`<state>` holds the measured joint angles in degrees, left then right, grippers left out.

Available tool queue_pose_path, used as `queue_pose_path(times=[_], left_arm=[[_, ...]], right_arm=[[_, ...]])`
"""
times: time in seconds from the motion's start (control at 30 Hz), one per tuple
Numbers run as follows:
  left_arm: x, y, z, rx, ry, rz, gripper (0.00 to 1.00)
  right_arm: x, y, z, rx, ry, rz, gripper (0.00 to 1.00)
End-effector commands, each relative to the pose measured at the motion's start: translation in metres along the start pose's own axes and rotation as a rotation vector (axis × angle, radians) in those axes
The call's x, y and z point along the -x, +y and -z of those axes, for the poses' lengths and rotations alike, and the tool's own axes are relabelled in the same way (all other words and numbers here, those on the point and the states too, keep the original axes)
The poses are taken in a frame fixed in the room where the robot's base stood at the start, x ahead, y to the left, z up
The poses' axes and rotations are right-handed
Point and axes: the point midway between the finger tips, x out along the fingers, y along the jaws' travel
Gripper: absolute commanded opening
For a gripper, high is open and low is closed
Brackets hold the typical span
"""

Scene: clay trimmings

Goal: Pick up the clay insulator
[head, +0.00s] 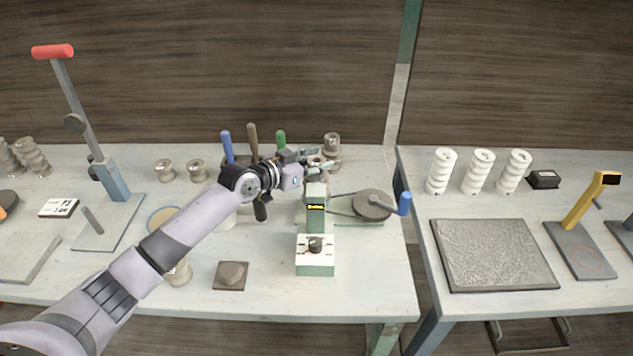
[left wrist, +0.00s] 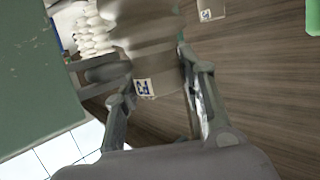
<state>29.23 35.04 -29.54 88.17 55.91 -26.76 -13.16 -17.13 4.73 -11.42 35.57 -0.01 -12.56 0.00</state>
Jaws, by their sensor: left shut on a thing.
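A grey-brown clay insulator (head: 332,140) shows just beyond my left gripper (head: 319,164) in the head view, partly hidden by the fingers. In the left wrist view the insulator (left wrist: 146,45) stands between the two fingers of my left gripper (left wrist: 158,95), with a small marked label on its side. The fingers are shut on it. I cannot tell whether its base touches the table. My right gripper is in neither view.
A green machine (head: 316,205) with a side wheel (head: 372,205) and blue handle stands close below the gripper. Tool handles (head: 252,142) stand to its left. A lever press (head: 113,180) is farther left. White insulators (head: 482,171) stand on the right table, across a gap.

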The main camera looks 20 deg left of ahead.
Motion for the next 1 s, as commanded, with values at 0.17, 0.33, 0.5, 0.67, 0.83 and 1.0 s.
queue_pose_path(times=[0.17, 0.33, 0.5, 0.67, 0.83, 1.0], left_arm=[[0.0001, -0.0001, -0.0002, 0.001, 0.0, 0.0, 0.1], [0.0001, -0.0001, -0.0002, 0.001, 0.0, 0.0, 0.0], [0.0001, -0.0001, -0.0002, 0.001, 0.0, 0.0, 0.0], [0.0001, -0.0001, -0.0003, 0.001, -0.001, 0.0, 0.0], [0.0003, -0.0004, 0.0028, 0.0, 0.006, 0.001, 0.0], [0.0011, -0.0005, 0.0056, -0.001, 0.006, 0.0, 0.0]], right_arm=[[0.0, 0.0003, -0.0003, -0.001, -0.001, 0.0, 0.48], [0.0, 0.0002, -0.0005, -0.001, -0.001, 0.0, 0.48], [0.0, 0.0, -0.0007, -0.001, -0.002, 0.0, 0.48], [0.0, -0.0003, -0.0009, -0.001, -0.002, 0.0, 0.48], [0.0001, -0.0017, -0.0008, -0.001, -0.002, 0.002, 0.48], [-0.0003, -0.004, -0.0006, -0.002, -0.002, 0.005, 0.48]])
